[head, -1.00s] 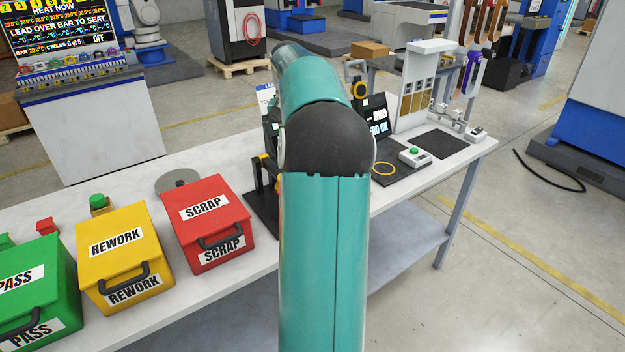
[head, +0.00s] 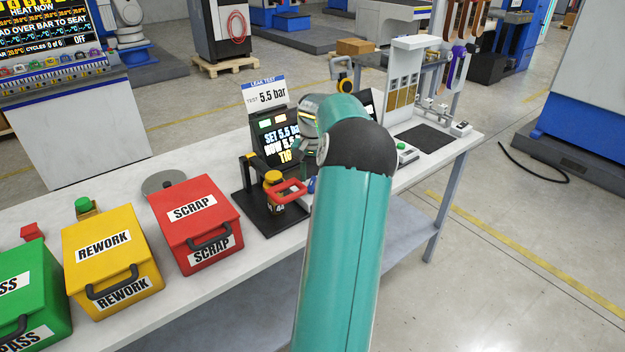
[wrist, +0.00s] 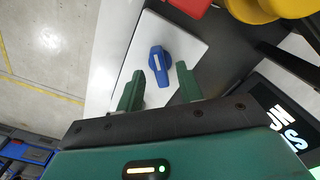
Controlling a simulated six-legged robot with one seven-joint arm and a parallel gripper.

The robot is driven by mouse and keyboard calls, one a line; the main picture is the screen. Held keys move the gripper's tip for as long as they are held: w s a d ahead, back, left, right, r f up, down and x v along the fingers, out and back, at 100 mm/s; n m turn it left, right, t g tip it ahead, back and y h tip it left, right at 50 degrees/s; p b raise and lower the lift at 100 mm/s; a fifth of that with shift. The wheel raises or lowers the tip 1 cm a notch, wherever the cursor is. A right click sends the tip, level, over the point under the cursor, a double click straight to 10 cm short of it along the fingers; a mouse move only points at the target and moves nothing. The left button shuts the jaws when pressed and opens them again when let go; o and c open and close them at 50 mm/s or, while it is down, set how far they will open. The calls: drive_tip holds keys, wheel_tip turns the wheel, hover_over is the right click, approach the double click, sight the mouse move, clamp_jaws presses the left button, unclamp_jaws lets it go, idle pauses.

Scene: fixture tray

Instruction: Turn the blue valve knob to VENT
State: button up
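The blue valve knob (wrist: 160,60) shows in the wrist view, on a light plate, with a white mark along its handle. My gripper (wrist: 160,88) is open, its two green fingers pointing toward the knob with a gap between them. The knob appears just beyond the fingertips, between their lines, and I see no contact. In the head view a small part of the blue knob (head: 312,185) shows beside my arm, at the leak test station. My gripper is hidden behind my arm there. No VENT lettering is readable.
The leak test station has a display (head: 280,138), a sign reading 5.5 bar (head: 265,93) and a red clamp handle (head: 285,192). The red SCRAP bin (head: 195,222) stands left of it, then the yellow REWORK bin (head: 110,262). A dark mat (head: 428,138) lies at right.

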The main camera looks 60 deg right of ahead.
drive_tip(key=shift+f, duration=1)
clamp_jaws()
drive_tip(key=shift+r+n, duration=0.1)
drive_tip(key=shift+n, duration=0.2)
drive_tip(key=n, duration=0.9)
drive_tip(key=shift+n, duration=0.3)
